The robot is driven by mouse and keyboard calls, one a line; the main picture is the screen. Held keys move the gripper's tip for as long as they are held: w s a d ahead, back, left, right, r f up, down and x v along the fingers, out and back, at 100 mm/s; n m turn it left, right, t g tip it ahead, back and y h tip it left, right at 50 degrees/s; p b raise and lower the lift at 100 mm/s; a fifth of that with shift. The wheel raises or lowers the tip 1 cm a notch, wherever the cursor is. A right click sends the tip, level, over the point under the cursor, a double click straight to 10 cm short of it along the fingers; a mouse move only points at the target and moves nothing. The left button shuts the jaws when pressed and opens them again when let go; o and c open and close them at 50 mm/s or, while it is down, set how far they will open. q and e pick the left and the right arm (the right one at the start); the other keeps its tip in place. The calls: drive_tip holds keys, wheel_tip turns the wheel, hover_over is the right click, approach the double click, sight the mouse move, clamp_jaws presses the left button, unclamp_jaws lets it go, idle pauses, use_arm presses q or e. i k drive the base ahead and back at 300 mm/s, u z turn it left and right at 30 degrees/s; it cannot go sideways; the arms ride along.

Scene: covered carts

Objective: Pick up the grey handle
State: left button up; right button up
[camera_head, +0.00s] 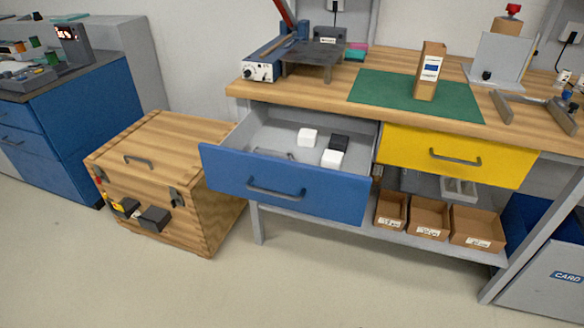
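Several grey handles show, and I cannot tell which one the task names. A dark grey bow handle (140,160) is on the flat lid of the wooden chest (212,208) at the left. A grey bar handle (276,191) is on the front of the open blue drawer (330,200). Another grey bar handle (455,158) is on the front of the yellow drawer (505,166), which looks closed. The chest lid is down. Neither of my grippers is in view.
The blue drawer sticks out from the workbench (300,103) beside the chest and holds white and black blocks (331,158). A blue cabinet (70,130) stands behind the chest. The floor (200,290) in front is clear.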

sight(288, 156)
drive_tip(key=z, duration=0.45)
drive_tip(key=i, duration=0.8)
drive_tip(key=u, duration=1.05)
drive_tip(key=k, duration=1.8)
drive_tip(key=u, duration=1.2)
drive_tip(key=i, duration=1.6)
drive_tip(key=z, duration=0.7)
drive_tip(key=i, duration=1.2)
drive_tip(key=z, duration=1.5)
drive_tip(key=i, duration=0.2)
drive_tip(key=u, duration=0.05)
